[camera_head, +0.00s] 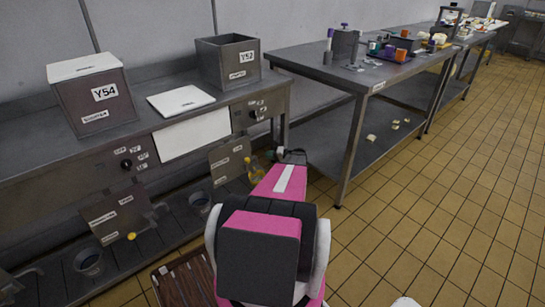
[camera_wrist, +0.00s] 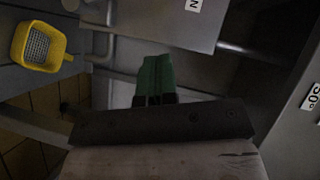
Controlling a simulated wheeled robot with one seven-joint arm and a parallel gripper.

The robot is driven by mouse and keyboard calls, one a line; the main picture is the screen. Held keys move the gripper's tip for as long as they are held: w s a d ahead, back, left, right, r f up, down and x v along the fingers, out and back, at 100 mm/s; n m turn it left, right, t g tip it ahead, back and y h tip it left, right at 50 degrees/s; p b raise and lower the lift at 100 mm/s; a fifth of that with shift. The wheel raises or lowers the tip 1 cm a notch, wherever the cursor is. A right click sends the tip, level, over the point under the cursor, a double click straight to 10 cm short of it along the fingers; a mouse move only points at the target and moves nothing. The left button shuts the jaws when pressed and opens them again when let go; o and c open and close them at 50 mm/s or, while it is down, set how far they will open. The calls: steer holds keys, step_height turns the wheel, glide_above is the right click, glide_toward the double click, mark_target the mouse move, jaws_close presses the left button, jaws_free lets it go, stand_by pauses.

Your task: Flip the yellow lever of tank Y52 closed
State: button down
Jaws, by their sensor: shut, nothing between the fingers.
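Tank Y52 (camera_head: 230,62) is a grey open-topped box at the back of the metal counter. A yellow piece (camera_head: 253,168) shows below its end of the counter, partly hidden behind my pink arm; I cannot tell its lever's position. My gripper's green fingers (camera_wrist: 156,65) are together and empty in the wrist view, in front of grey panels and pipes. In that view a yellow square-ended piece with a grey grid (camera_wrist: 40,46) lies left of the fingers, apart from them. I cannot tell whether it is the lever.
Tank Y54 (camera_head: 92,95) stands lidded at left, with a yellow-ended handle (camera_head: 131,236) below. A white lid (camera_head: 180,101) lies on the counter. A metal table (camera_head: 345,72) with several items stands right of my arm. Tiled floor (camera_head: 440,200) is clear at right.

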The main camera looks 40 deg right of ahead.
steer(key=w+a+f, duration=0.2)
steer(key=w+a, duration=0.2)
steer(key=a, duration=0.3)
steer(key=shift+w+f, duration=0.2)
steer(key=shift+w, duration=0.15)
steer(key=a+f+n+g+h, duration=0.1)
steer(key=a+f+n+h, duration=0.6)
steer(key=a, duration=0.3)
steer(key=shift+s+a+f+n+g+h, duration=0.3)
steer(key=shift+s+f+h, duration=0.1)
steer(key=shift+f, duration=0.25)
stand_by(0.3)
steer(key=shift+f, duration=0.15)
stand_by(0.4)
